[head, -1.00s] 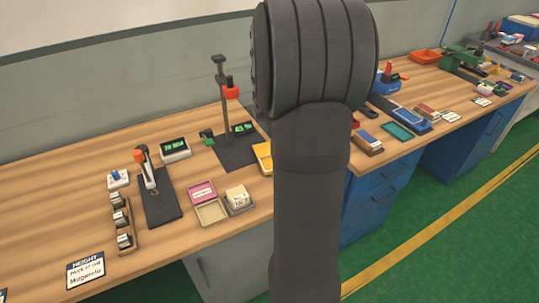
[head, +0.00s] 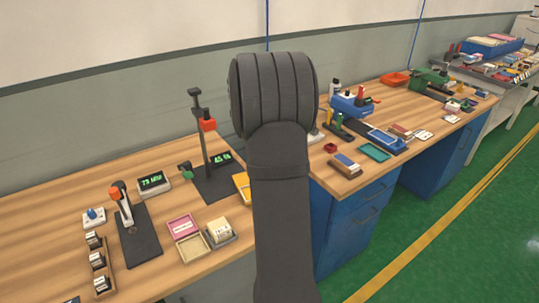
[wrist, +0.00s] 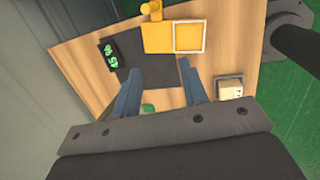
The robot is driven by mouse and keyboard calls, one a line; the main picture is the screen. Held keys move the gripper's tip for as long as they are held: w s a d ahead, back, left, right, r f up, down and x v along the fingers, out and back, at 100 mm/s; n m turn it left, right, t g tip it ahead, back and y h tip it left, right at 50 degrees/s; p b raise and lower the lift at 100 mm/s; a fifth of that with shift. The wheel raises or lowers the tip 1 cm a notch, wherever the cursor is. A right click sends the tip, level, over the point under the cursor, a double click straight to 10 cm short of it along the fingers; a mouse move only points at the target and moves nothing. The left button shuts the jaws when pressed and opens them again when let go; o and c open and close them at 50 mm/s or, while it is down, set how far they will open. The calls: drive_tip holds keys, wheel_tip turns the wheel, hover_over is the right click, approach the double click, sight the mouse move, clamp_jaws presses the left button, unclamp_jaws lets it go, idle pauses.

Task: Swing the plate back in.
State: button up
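In the head view a yellow edge (head: 242,187) shows beside my arm, which hides the rest. The dark base (wrist: 150,66) of a stand is in front of the plate. The stand's post (head: 205,140) carries an orange-red head. My gripper (wrist: 162,72) is open and empty, its two blue-grey fingers apart over the dark base, short of the yellow plate. My forearm hides the gripper in the head view.
A green-lit display (wrist: 108,53) is left of the fingers. A cream block in a grey tray (wrist: 229,87) is to the right. A smaller orange-topped stand (head: 133,225) and pink tray (head: 183,228) share the bench. A second bench (head: 425,95) holds many items.

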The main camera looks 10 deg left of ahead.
drive_tip(key=w+d+f+g, duration=0.2)
drive_tip(key=w+f+g, duration=0.1)
drive_tip(key=w, duration=0.6)
drive_tip(key=f, duration=1.7)
drive_tip(key=shift+s+a, duration=0.2)
drive_tip(key=shift+a, duration=0.05)
clamp_jaws()
